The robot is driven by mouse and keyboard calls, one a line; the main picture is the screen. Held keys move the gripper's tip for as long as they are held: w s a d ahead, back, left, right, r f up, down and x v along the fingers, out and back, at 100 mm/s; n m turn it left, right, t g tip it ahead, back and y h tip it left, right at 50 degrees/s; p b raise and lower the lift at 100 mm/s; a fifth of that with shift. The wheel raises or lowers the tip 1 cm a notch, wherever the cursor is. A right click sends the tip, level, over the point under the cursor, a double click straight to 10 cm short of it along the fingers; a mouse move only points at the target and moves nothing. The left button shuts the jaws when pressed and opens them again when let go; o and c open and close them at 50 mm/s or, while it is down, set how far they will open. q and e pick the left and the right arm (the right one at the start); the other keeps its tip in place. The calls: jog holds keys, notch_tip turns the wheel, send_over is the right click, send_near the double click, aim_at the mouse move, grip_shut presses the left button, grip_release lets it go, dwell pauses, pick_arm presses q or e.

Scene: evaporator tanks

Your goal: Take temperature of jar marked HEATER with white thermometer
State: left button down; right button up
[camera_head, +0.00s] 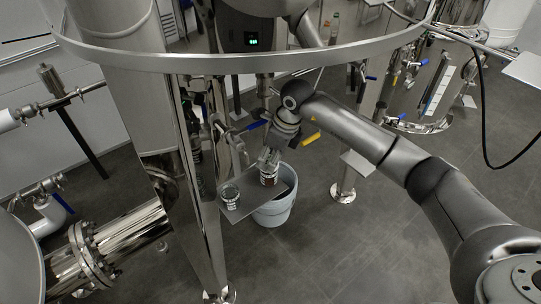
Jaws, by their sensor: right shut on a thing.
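My right gripper (269,160) reaches in from the right and points down over a small metal shelf. It is shut on what looks like a small dark jar with a reddish-brown tone (268,179), at the shelf's right part. I cannot tell whether this jar touches the shelf. A second small jar (230,196) with a pale label stands on the shelf's left part, apart from the gripper. The word HEATER cannot be read on either jar. I cannot make out a white thermometer. My left gripper is not in view.
The shelf (238,211) juts out beside a polished steel leg (205,235). A light blue-grey bucket (274,213) stands under it. Valves with blue and yellow handles (312,138) are close behind the gripper. Flanged pipes (125,238) fill the left. Open floor (350,250) lies at lower middle.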

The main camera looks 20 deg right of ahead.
jog(key=shift+f, duration=0.2)
jog(key=o, duration=1.1)
jog(key=shift+o, duration=0.2)
jog(key=shift+d+r, duration=0.1)
jog(key=shift+r, duration=0.2)
jog(key=v, duration=0.7)
jog(key=shift+s+f, duration=0.1)
